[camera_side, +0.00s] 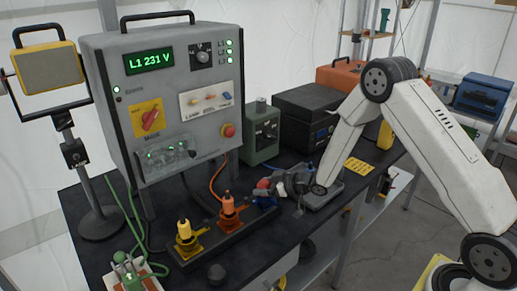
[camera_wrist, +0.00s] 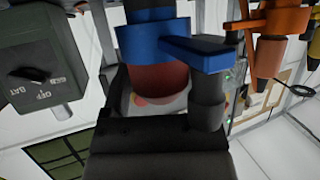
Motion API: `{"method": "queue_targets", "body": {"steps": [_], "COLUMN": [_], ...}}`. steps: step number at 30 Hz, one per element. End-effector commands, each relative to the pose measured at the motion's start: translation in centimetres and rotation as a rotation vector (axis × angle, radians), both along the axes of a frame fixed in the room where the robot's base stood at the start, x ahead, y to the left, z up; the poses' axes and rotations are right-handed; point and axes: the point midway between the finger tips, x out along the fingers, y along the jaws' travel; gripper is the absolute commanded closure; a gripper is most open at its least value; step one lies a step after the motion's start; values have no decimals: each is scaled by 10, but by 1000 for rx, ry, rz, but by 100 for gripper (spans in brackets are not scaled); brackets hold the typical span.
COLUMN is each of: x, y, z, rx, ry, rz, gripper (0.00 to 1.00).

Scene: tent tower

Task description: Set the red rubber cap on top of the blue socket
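The blue socket (camera_side: 266,201) stands at the right end of the dark strip on the bench. In the wrist view the blue socket (camera_wrist: 150,45) appears upside down, with a blue arm reaching right. The red rubber cap (camera_side: 263,184) is at the top of the socket; in the wrist view the cap (camera_wrist: 158,80) lies right against the blue ring, apparently lined up with it. My gripper (camera_side: 279,188) is at the cap from the right side. The fingertips are small or hidden, so their grip on the cap is unclear.
An orange connector (camera_side: 228,207) and a yellow connector (camera_side: 184,232) stand left of the socket on the same strip. The grey control cabinet (camera_side: 165,100) rises behind. A green box (camera_side: 261,133) and a black case (camera_side: 307,115) stand at the back. A grey tray (camera_side: 322,197) lies to the right.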

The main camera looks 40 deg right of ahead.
Motion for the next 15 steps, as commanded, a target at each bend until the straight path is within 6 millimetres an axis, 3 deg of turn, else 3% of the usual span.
{"method": "queue_targets", "body": {"steps": [2,15], "x": [0,0], "y": [0,0], "z": [0,5], "rx": [0,0], "ry": [0,-1], "rz": [0,0], "gripper": [0,0]}}
